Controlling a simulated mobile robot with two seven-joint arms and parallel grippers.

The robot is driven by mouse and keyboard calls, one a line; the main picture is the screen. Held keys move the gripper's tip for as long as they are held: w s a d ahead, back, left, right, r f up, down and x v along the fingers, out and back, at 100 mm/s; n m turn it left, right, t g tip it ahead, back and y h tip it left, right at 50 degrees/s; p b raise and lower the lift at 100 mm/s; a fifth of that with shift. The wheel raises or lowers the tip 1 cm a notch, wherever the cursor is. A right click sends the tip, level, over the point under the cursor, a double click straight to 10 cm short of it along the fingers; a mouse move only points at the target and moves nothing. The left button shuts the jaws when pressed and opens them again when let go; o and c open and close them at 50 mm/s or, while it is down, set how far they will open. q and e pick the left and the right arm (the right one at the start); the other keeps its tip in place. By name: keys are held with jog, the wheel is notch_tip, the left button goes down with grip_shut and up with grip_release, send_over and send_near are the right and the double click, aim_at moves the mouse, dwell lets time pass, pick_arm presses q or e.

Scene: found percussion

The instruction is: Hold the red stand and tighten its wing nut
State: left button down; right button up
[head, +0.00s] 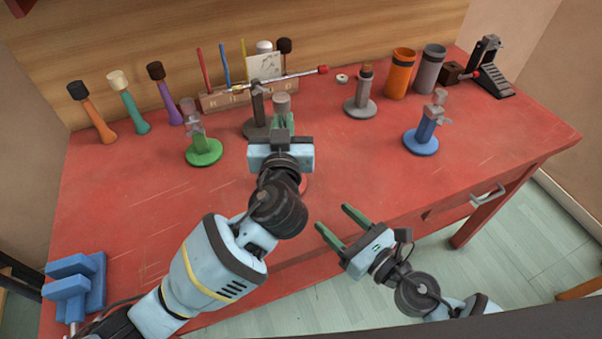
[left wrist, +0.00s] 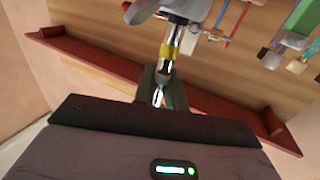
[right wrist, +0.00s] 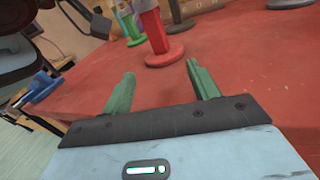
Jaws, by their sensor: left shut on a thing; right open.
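The red stand shows in the right wrist view (right wrist: 152,32) as a red post on a round base, its top cut off. In the head view my left gripper hides most of it, leaving part of its base (head: 304,184) and a grey top piece (head: 282,103). My left gripper (head: 283,122) is shut on the stand's upper part. The left wrist view shows a metal shaft with a yellow band (left wrist: 169,48) at its fingers. My right gripper (head: 333,217) is open and empty, nearer the table's front edge. The wing nut cannot be made out clearly.
A green stand (head: 204,152), a dark stand (head: 257,127), a grey stand (head: 360,106) and a blue stand (head: 422,143) stand around it. Behind are a tool rack (head: 226,98), orange (head: 400,72) and grey cups (head: 428,72). A blue block-like device (head: 88,285) is front left. The right front tabletop is clear.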

jog(key=n, duration=0.4)
jog(key=shift+d+r+t, duration=0.2)
jog(key=shift+r+t, duration=0.1)
jog(key=shift+r, duration=0.05)
jog(key=shift+r+n, duration=0.3)
jog(key=shift+n, duration=0.8)
jog(key=n, duration=0.2)
jog(key=r+n+y, duration=0.1)
jog(key=shift+s+n+t, duration=0.25)
jog(key=shift+n+t, duration=0.05)
jog(key=n, duration=0.2)
jog(key=s+r+n+y, duration=0.1)
jog(key=n, duration=0.1)
jog(key=shift+a+r, duration=0.2)
jog(key=x, duration=1.2)
jog(key=shift+r, duration=0.25)
jog(key=c, duration=1)
